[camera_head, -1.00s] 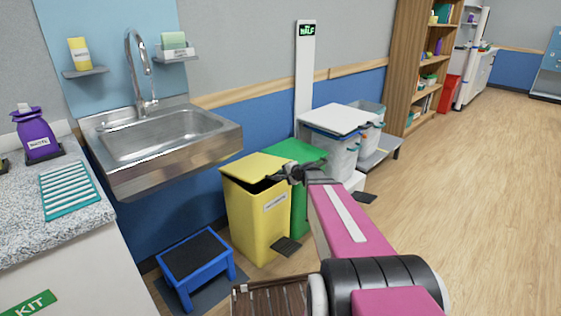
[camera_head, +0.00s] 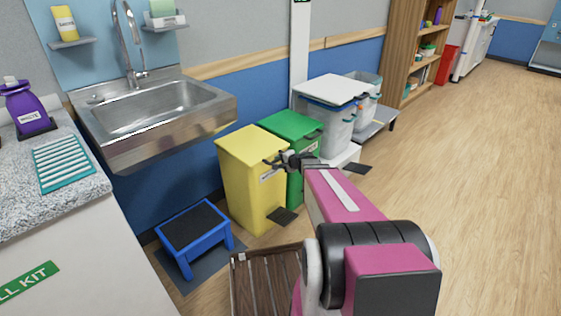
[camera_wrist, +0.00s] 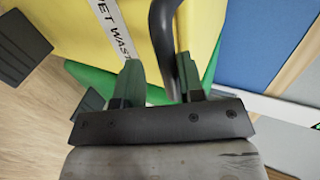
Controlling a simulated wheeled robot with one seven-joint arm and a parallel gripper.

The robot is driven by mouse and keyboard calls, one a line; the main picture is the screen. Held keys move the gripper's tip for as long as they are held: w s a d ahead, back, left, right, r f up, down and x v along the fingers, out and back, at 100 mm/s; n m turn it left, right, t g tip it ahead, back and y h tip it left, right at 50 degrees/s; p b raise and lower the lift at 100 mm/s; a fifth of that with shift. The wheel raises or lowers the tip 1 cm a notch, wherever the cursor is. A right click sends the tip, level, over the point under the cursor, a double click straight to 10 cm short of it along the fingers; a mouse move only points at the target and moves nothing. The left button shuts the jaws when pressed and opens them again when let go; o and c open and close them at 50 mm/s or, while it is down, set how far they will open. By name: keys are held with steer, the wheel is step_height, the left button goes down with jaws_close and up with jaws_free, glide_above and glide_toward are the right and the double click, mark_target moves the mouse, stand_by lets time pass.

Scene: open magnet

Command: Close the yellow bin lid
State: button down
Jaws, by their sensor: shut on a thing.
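The yellow bin (camera_head: 248,195) stands below the right end of the sink, with a white label on its front. Its yellow lid (camera_head: 250,144) lies flat on the rim, with no gap that I can see. My gripper (camera_head: 279,161) is at the lid's right front edge. The fingers' contact with the handle is partly hidden.
A green bin (camera_head: 291,126) stands close on the right, partly behind my gripper. A blue step stool (camera_head: 194,232) is at the left front. The steel sink (camera_head: 160,110) overhangs at the left. A white-lidded bin (camera_head: 332,88) stands farther right. Open floor lies at the right.

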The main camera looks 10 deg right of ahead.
steer(key=shift+f, duration=0.5)
steer(key=c, duration=1.1)
jaws_free()
steer(key=shift+w, duration=0.1)
steer(key=shift+o, duration=0.2)
steer(key=shift+r, duration=0.1)
steer(key=v, duration=1.1)
steer(key=shift+a, duration=0.1)
